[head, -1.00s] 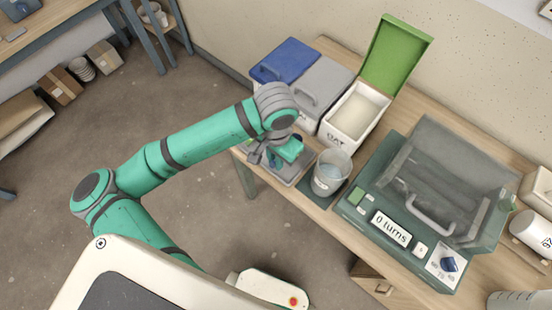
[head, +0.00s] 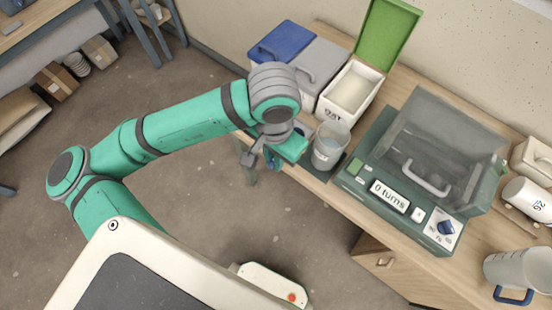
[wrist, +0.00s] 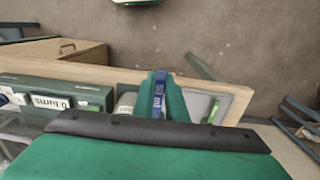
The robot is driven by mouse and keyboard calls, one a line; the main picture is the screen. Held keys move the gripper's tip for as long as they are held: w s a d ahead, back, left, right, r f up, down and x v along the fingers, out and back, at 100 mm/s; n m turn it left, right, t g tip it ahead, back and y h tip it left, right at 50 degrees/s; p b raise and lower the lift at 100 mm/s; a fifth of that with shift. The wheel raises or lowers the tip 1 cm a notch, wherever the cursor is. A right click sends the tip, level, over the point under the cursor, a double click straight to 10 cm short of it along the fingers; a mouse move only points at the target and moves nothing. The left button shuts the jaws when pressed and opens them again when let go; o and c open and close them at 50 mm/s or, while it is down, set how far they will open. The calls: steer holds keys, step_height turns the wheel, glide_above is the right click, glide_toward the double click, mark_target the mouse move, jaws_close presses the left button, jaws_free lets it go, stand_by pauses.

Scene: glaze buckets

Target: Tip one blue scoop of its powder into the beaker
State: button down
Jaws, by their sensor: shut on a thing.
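My gripper (head: 258,158) hangs at the front edge of the bench, left of the beaker in the head view. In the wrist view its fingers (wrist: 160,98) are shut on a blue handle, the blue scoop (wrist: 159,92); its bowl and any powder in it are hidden. The clear beaker (head: 329,150) stands upright on a dark pad between my gripper and the green machine. It also shows partly in the wrist view (wrist: 125,104), beside the fingers. A white bin (head: 352,92) with its green lid (head: 387,40) open holds pale powder.
A blue-lidded bin (head: 283,45) and a grey-lidded bin (head: 320,66) stand shut behind my gripper. The green machine (head: 405,190), reading "0 turns", stands right of the beaker.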

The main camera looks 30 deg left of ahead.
steer(key=shift+r, duration=2.85)
